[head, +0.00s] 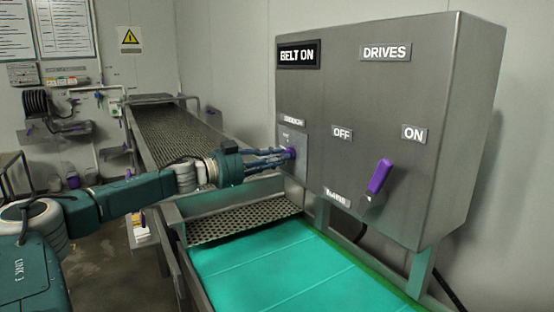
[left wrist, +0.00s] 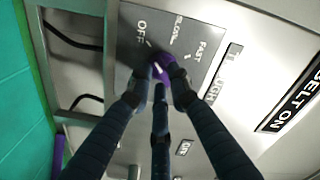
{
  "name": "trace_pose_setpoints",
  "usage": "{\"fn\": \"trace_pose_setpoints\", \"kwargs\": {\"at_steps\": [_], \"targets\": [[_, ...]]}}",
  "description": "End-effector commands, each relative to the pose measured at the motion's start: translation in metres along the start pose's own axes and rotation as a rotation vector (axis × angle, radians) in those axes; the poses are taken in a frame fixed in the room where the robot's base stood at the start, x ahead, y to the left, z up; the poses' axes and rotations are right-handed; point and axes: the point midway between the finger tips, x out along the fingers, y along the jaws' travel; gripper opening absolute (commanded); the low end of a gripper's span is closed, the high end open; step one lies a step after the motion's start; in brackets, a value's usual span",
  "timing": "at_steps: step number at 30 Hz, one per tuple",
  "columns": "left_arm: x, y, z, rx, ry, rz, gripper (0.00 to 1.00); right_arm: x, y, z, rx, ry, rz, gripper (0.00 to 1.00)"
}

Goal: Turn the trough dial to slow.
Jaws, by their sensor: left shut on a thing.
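The trough dial (head: 291,152) is a small purple knob on a grey plate at the left of the control box face. My left gripper (head: 285,155) reaches it from the left, with its fingers shut around the knob. In the left wrist view the fingertips (left wrist: 160,88) close on the purple dial (left wrist: 174,70). The plate (left wrist: 181,28) there carries the words OFF, SLOW and FAST. A white mark shows on the knob, but the fingers cover part of it and I cannot tell which word it points to. My right gripper is not in view.
The control box (head: 345,115) has a purple lever (head: 380,176) between the OFF and ON labels, tilted up to the right. A BELT ON sign (head: 298,54) sits above the dial. A green belt (head: 275,265) runs below, and a mesh conveyor (head: 175,130) lies behind my left arm.

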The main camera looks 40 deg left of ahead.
Motion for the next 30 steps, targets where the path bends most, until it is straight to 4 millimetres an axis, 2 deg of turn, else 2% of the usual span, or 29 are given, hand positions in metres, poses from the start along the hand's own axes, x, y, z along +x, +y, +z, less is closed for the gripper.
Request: {"fn": "trace_pose_setpoints", "kwargs": {"at_steps": [8,21,30], "targets": [[0.000,0.002,0.003,0.124,0.002,-0.002,0.00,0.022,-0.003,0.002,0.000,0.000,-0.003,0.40],[0.000,0.002,0.006,0.507,-0.001,-0.002,0.00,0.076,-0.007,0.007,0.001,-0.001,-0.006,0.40],[0.000,0.000,0.005,0.722,0.000,-0.001,0.00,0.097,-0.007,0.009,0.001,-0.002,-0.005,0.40]]}}
